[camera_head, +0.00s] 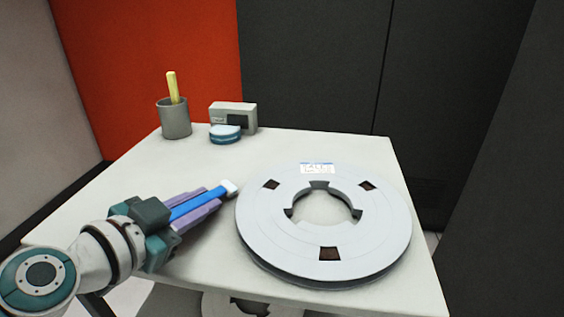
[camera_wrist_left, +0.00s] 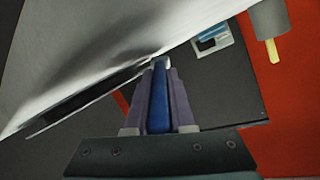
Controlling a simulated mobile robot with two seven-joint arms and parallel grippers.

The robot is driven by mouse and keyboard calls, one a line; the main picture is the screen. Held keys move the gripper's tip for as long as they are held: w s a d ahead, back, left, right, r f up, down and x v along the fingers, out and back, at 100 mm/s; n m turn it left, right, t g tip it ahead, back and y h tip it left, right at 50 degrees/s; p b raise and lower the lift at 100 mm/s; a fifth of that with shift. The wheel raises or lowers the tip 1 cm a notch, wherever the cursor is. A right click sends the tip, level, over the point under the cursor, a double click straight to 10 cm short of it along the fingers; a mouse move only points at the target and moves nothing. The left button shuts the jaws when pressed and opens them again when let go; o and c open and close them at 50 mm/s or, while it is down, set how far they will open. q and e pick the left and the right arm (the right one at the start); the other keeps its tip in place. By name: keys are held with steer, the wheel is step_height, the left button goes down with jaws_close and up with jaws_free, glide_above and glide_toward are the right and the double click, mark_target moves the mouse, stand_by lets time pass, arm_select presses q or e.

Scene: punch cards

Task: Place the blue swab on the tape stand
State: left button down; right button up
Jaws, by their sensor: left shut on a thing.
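The blue swab (camera_head: 198,206) has a white tip and is held lengthwise between the purple fingers of my left gripper (camera_head: 209,199). The gripper is shut on it, and the white tip sticks out past the fingers toward the reel. In the left wrist view, the swab (camera_wrist_left: 158,112) also lies between both fingers. The tape stand appears to be the white table-like stand (camera_head: 300,146). The swab and gripper are over its left part; I cannot tell how high, or whether they touch it. My right gripper is not in view.
A large grey tape reel (camera_head: 375,232) covers the stand's right middle, close beside the swab tip.

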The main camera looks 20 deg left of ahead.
arm_select(q)
steer(key=c, duration=0.8)
jaws_free()
steer(key=shift+f, duration=0.15)
steer(key=shift+o, duration=0.2)
steer(key=shift+r+p, duration=0.3)
steer(key=shift+r, duration=0.05)
steer(key=v, duration=1)
steer(key=shift+s+f+p, duration=0.1)
steer(key=shift+s+p, duration=0.2)
steer(key=shift+s, duration=0.05)
steer(key=s+d+f+m+g+h, duration=0.1)
steer(key=s+d+g+h, duration=0.15)
steer(key=d, duration=0.35)
steer(key=s+d+m+g+h, duration=0.1)
steer(key=d+g+h, duration=0.15)
steer(key=d, duration=0.35)
steer(key=s+a+n+g+y, duration=0.3)
steer(key=s+n+g+y, duration=0.2)
steer(key=s+g, duration=0.1)
steer(key=shift+s+a+f, duration=0.35)
steer(key=shift+s, duration=0.55)
